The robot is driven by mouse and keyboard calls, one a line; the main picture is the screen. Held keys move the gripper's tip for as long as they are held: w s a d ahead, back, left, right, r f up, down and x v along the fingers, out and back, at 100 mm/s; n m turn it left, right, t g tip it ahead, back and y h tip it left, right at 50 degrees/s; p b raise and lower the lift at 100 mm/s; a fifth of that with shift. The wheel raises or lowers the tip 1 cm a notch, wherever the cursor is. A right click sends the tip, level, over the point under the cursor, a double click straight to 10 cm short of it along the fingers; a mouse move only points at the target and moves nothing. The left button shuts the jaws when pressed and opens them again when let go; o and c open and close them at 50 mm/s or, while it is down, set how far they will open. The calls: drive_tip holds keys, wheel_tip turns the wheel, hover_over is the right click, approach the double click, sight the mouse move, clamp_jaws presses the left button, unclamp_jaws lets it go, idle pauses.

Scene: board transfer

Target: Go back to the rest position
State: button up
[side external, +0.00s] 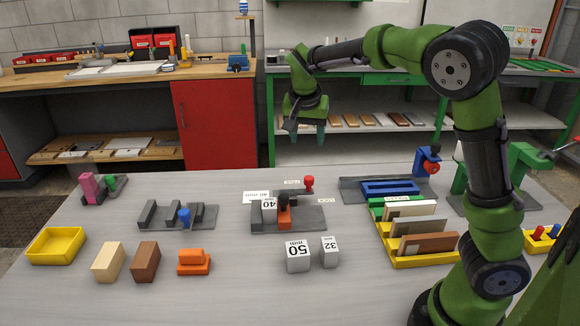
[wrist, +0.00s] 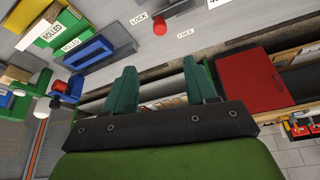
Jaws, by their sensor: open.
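My green arm is raised over the far side of the grey table (side external: 340,300), and my gripper (side external: 308,133) hangs at its end well above the surface. In the wrist view the two teal fingers of my gripper (wrist: 158,72) stand wide apart with nothing between them. The gripper touches nothing. A yellow rack (side external: 425,262) at the right of the table holds several boards, white, grey and brown, lying tilted in it. A blue fixture (side external: 390,187) with a blue and red clamp (side external: 428,160) stands behind the rack.
A grey fixture (side external: 310,220) holds a block marked 40 and an orange piece. Blocks marked 50 (side external: 298,256) and 32 (side external: 330,250) stand in front. A yellow tray (side external: 56,246), wooden blocks (side external: 145,262) and an orange block (side external: 193,262) lie left. Air around the gripper looks clear.

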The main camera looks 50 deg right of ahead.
drive_tip(key=s+a+f+n+y, duration=0.3)
drive_tip(key=s+a+n+y, duration=0.15)
drive_tip(key=s+a, duration=0.25)
drive_tip(key=s+a+r+n+t, duration=0.2)
drive_tip(key=s+a, duration=0.1)
drive_tip(key=s, duration=0.4)
drive_tip(key=s+a+r+n+t+y, duration=0.1)
drive_tip(key=s+a+r+t, duration=0.2)
drive_tip(key=s, duration=0.3)
drive_tip(key=shift+s+n, duration=0.35)
drive_tip(key=shift+s, duration=0.05)
